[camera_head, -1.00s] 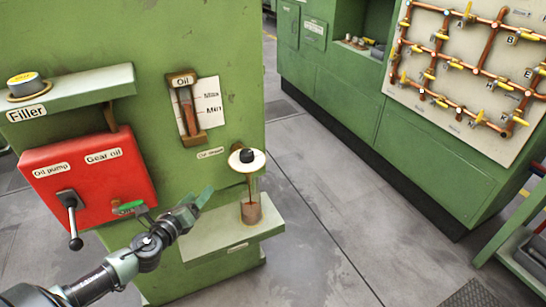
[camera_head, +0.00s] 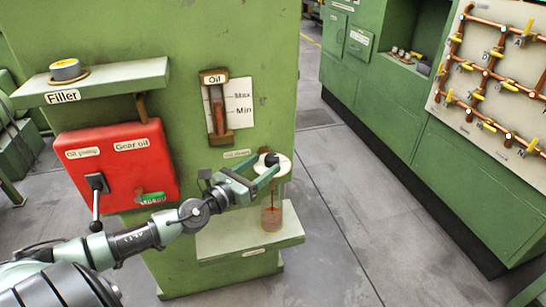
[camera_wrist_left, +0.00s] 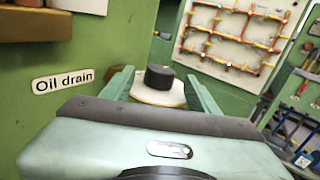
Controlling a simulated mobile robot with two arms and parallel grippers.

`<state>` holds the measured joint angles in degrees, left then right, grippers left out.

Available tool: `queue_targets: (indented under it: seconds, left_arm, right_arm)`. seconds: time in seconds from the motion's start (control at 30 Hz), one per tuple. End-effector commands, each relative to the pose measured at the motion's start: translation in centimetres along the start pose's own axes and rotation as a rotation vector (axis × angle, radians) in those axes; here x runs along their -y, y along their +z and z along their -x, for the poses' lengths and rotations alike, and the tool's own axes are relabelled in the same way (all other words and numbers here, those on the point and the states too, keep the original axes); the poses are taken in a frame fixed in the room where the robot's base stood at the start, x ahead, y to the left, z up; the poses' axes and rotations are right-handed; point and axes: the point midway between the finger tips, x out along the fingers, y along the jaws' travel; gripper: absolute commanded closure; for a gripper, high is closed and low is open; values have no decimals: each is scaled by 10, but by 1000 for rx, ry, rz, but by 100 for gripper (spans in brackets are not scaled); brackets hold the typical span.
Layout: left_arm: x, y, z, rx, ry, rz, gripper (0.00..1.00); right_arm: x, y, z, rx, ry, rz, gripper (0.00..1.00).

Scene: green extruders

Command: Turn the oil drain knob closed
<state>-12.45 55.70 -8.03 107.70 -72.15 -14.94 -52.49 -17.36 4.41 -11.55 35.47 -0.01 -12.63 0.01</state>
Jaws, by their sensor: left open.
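The oil drain knob is a black cap on a round cream disc (camera_head: 279,168) on the right side of the green machine. The black knob (camera_wrist_left: 159,78) shows in the left wrist view, beside the "Oil drain" label (camera_wrist_left: 62,82). My left gripper (camera_head: 270,168) is open, its two green fingers on either side of the knob. In the left wrist view the fingers (camera_wrist_left: 160,88) flank the knob with gaps; I cannot tell whether they touch it. A glass (camera_head: 271,217) with brownish-red liquid stands below the disc. My right gripper is not in view.
A green shelf (camera_head: 226,241) juts out under the glass. A red gear oil box (camera_head: 113,170) with a black lever (camera_head: 96,200) is at left, below the filler shelf (camera_head: 120,84). An oil gauge (camera_head: 216,107) is above. Clear floor (camera_head: 350,215) lies right.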

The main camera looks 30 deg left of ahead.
Motion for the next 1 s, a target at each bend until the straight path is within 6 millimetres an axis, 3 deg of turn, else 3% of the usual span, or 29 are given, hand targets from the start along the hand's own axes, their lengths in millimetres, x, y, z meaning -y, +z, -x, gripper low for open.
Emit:
queue_targets:
  seconds: [0.33,0.77,1.0]
  left_arm:
    - [-1,1,-40,2,2,3,40]
    - [0,-1,-48,-1,0,3,40]
    - [0,-1,-48,-1,0,3,100]
  right_arm:
    - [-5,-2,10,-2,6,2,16]
    - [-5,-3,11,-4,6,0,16]
    - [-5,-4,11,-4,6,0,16]
